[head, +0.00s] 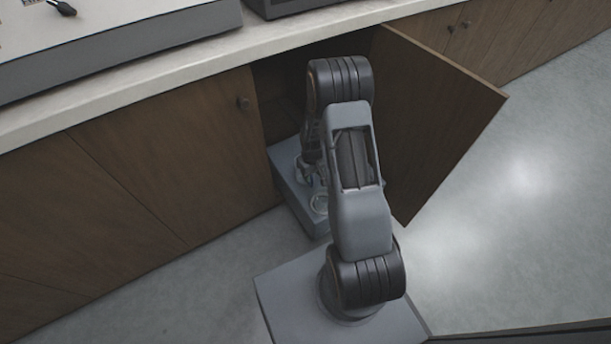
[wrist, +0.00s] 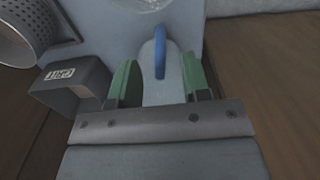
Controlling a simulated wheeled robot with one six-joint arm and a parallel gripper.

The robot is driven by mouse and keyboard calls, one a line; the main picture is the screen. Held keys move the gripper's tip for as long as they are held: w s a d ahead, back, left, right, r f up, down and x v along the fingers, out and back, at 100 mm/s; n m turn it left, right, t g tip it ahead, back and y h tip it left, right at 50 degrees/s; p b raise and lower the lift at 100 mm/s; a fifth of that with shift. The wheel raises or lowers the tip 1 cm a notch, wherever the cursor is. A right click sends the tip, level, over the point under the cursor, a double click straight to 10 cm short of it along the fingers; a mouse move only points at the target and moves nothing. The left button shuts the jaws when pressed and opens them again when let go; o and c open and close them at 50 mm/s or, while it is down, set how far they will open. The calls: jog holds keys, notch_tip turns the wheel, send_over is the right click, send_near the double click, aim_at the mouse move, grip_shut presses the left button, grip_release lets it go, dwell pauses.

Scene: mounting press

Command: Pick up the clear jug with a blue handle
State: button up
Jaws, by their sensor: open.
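The blue handle (wrist: 159,52) shows in the wrist view, between the green fingertips of my gripper (wrist: 160,65). My gripper is open, with a gap between the handle and each finger. The jug's clear body (wrist: 150,5) shows only in part at the top edge of the wrist view; the rest is cut off. In the head view my arm reaches down to the open cabinet, and my gripper (head: 306,172) is mostly hidden by the arm.
A perforated metal container (wrist: 28,22) and a grey open box (wrist: 72,82) with a white label stand left of the gripper, the box close to the left finger. A blue-grey drawer or tray (head: 318,226) extends from the cabinet. The open cabinet door (head: 435,110) stands on the right.

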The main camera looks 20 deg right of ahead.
aim_at(312, 179)
jog(key=shift+s+f+b, duration=0.2)
jog(key=shift+f+b, duration=1.3)
jog(key=shift+f, duration=1.75)
jog(key=shift+c, duration=0.3)
jog(key=shift+r, duration=0.1)
grip_shut()
